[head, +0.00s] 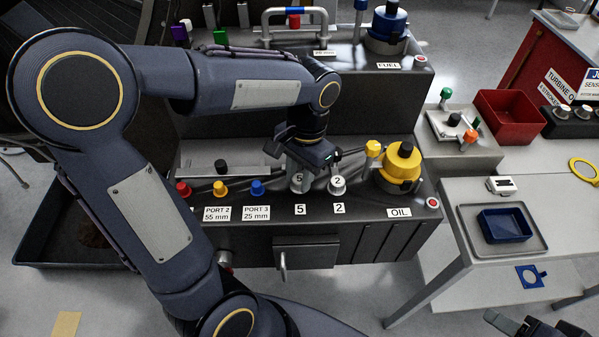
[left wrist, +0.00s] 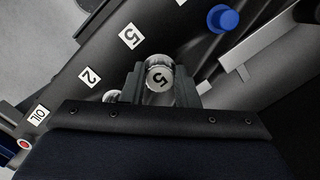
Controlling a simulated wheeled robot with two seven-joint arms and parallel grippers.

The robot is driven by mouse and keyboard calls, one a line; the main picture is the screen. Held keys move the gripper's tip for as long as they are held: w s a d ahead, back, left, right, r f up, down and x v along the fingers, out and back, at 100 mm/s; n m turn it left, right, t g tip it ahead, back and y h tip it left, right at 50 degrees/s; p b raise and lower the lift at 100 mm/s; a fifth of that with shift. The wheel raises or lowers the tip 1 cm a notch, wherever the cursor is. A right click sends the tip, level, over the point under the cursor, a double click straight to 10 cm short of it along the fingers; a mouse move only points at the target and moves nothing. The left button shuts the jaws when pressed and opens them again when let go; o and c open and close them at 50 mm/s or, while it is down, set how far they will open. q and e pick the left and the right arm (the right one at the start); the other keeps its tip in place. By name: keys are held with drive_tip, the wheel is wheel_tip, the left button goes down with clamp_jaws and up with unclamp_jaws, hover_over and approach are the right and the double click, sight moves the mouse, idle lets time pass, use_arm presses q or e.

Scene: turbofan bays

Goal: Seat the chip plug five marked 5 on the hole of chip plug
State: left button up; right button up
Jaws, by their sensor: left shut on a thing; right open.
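The silver chip plug five (head: 298,180), marked 5, is between the fingers of my left gripper (head: 299,168), behind the "5" label (head: 300,209) on the dark bench. Chip plug two (head: 338,185) stands just to the right. My right gripper (head: 532,325) is open and empty at the bottom right edge.
Red, yellow and blue knobs (head: 221,188) stand left of the plug. A yellow oil cap (head: 400,164) and an orange-knobbed lever (head: 373,149) are to the right. A raised ledge with a fuel cap (head: 388,25) stands behind. A blue tray (head: 504,225) is on the right table.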

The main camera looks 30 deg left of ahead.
sight(299, 179)
use_arm(q)
drive_tip(key=shift+f+b, duration=0.3)
drive_tip(key=shift+f, duration=0.2)
idle(0.4)
drive_tip(key=o, duration=1.5)
drive_tip(key=shift+r, duration=0.15)
drive_tip(key=shift+r+p, duration=3.2)
drive_tip(key=shift+r, duration=0.25)
